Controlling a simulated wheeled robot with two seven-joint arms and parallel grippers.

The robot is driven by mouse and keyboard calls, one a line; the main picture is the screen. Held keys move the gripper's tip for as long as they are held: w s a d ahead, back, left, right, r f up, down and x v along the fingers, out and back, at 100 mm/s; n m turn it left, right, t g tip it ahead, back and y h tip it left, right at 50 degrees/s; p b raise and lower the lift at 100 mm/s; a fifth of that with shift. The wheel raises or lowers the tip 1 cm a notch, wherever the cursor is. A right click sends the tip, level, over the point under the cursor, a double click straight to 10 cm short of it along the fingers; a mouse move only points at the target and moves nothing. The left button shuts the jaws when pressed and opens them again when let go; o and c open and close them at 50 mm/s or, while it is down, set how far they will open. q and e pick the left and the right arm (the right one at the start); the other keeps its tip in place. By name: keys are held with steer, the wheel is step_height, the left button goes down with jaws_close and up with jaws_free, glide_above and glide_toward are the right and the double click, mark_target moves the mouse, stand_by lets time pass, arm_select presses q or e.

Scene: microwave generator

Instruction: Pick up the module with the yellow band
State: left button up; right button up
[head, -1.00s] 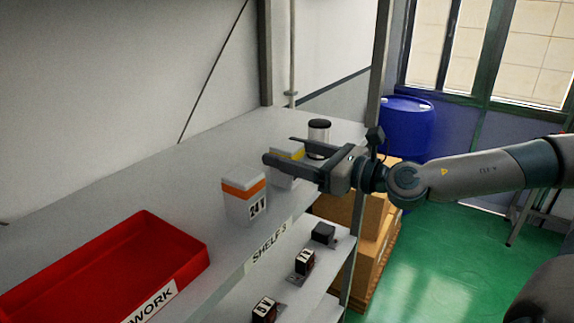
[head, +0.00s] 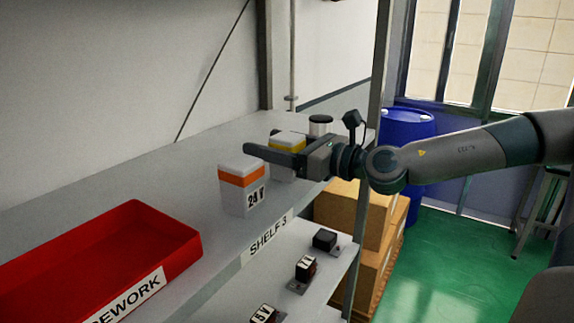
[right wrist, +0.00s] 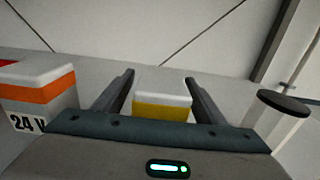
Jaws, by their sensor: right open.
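The module with the yellow band (head: 287,144) is a white block standing on the upper shelf, partly hidden by my right gripper in the head view. In the right wrist view the yellow-banded module (right wrist: 162,108) sits between the two open fingers, with space on both sides. My right gripper (head: 262,150) is open and empty, reaching in from the right; it also shows in the right wrist view (right wrist: 160,85). Its near finger passes in front of the module in the head view. My left gripper is not in view.
An orange-banded 24 V module (head: 242,187) stands close on the left, and a dark-topped white cylinder (head: 320,126) behind on the right. A red REWORK bin (head: 150,262) is at the left. Smaller modules (head: 306,267) sit on the lower shelf. A post (head: 378,75) rises at the shelf's right end.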

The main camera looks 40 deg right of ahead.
steer(key=shift+r, duration=0.1)
stand_by(0.4)
steer(key=c, duration=1.3)
steer(key=shift+r, duration=0.1)
step_height(320, 180, up, 10)
steer(key=b, duration=0.3)
